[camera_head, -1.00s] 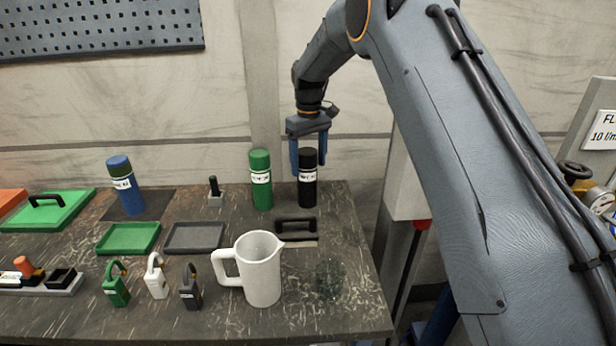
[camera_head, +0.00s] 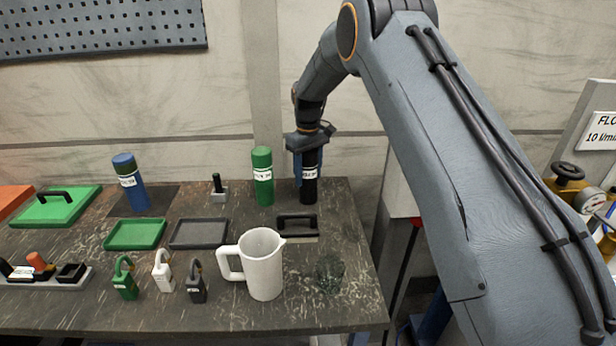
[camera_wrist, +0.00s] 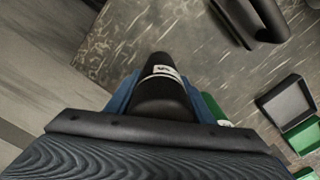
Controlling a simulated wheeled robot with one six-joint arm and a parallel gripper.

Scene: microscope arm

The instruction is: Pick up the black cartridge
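The black cartridge (camera_head: 309,187), an upright cylinder with a white label, stands at the back right of the table. In the wrist view the black cartridge (camera_wrist: 162,92) rises between my two blue fingers. My gripper (camera_head: 308,172) points down over it, with the fingers beside its upper part. In the wrist view my gripper (camera_wrist: 161,95) has one finger on each side of it and looks open. Whether either finger touches it is hard to tell. The top of the cartridge is partly hidden by the gripper body.
A green cartridge (camera_head: 263,178) stands close to the left of the black one. A blue cartridge (camera_head: 130,182) is farther left. The table's right edge is close by.

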